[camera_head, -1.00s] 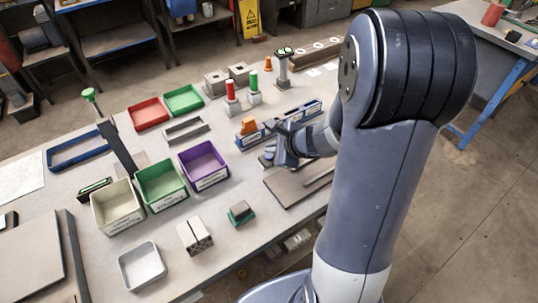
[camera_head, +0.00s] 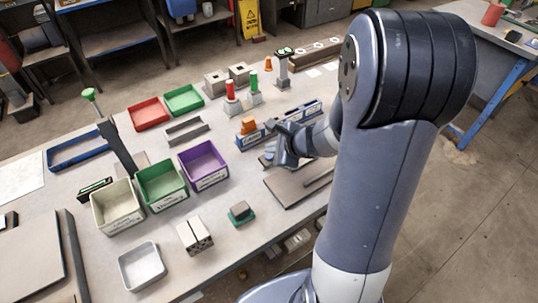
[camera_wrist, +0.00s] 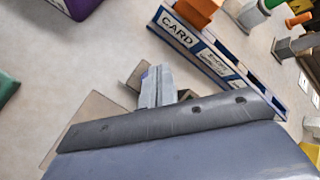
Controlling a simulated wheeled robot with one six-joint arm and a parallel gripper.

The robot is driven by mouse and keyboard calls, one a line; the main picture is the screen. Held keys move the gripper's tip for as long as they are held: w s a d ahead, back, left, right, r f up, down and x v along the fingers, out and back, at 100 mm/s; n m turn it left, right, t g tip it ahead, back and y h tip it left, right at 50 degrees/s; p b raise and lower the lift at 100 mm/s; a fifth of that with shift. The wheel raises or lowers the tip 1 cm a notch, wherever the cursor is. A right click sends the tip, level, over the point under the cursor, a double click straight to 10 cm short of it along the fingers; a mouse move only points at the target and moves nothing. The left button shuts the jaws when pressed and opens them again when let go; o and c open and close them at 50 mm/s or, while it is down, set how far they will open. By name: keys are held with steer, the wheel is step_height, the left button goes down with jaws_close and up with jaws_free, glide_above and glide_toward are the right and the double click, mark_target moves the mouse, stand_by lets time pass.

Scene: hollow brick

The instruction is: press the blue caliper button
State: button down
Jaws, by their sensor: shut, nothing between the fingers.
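My gripper (camera_head: 267,160) is low over the bench, just in front of a long blue-and-white rack (camera_head: 243,142). In the wrist view its fingers (camera_wrist: 157,88) are together with nothing between them. A small grey-brown piece (camera_wrist: 134,76) shows beside the fingertips; I cannot tell what it is or whether they touch it. I cannot make out the blue caliper button in either view. My wrist housing hides much of the lower wrist view.
The rack, marked CARD (camera_wrist: 178,35), carries an orange block (camera_head: 249,125). A flat brown board (camera_head: 287,190) lies in front of my gripper. A purple bin (camera_head: 210,178) and green bin (camera_head: 165,198) stand to the left. Red and green cylinders stand behind the rack.

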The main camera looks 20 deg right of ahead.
mark_target(272, 157)
steer(key=shift+f, duration=0.1)
steer(key=shift+f+b, duration=0.3)
steer(key=shift+b, duration=0.25)
steer(key=shift+f+b, duration=0.35)
steer(key=shift+b, duration=0.05)
stand_by(0.4)
steer(key=shift+r, duration=0.15)
steer(key=shift+r+p, duration=0.6)
steer(key=shift+r, duration=0.05)
steer(key=shift+r+p, duration=2.1)
steer(key=shift+r, duration=0.4)
steer(key=shift+f, duration=0.1)
